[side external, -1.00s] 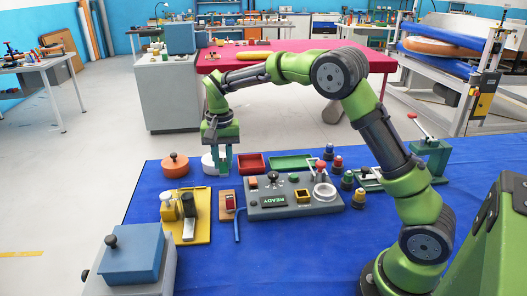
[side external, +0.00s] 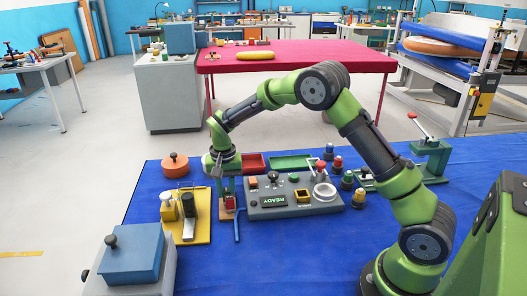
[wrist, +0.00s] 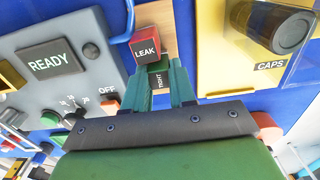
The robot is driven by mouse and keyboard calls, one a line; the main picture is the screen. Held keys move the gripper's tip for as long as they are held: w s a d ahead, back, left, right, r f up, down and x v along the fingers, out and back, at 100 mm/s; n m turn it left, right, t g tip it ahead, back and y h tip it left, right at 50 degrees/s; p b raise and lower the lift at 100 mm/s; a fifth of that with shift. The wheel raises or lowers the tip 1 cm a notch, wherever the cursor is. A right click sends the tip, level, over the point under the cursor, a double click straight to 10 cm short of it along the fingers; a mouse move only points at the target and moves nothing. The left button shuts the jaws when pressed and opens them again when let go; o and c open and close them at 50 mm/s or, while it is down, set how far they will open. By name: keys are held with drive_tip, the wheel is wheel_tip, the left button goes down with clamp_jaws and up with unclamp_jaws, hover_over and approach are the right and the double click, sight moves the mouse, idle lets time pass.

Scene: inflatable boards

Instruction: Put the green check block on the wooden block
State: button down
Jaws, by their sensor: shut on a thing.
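The wooden block (side external: 227,214) lies on the blue cloth just left of the grey console. A red block marked LEAK (wrist: 146,49) stands on it, and the wood (wrist: 160,13) shows around it in the wrist view. My gripper (side external: 226,192) points down over the wooden block. In the wrist view my gripper (wrist: 164,70) is shut on the green check block (wrist: 157,80), marked TIGHT, close beside the red block. The fingers hide most of the green block. Whether its underside touches the wood cannot be told.
The grey console (side external: 295,205) with a READY display stands close on the right. A yellow stand (side external: 188,222) marked CAPS is close on the left. A red tray (side external: 253,162) and a green tray (side external: 291,162) lie behind. A blue hooked rod (side external: 238,225) lies in front.

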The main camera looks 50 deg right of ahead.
drive_tip(key=shift+f, duration=0.15)
drive_tip(key=c, duration=0.9)
unclamp_jaws()
drive_tip(key=shift+c, duration=0.2)
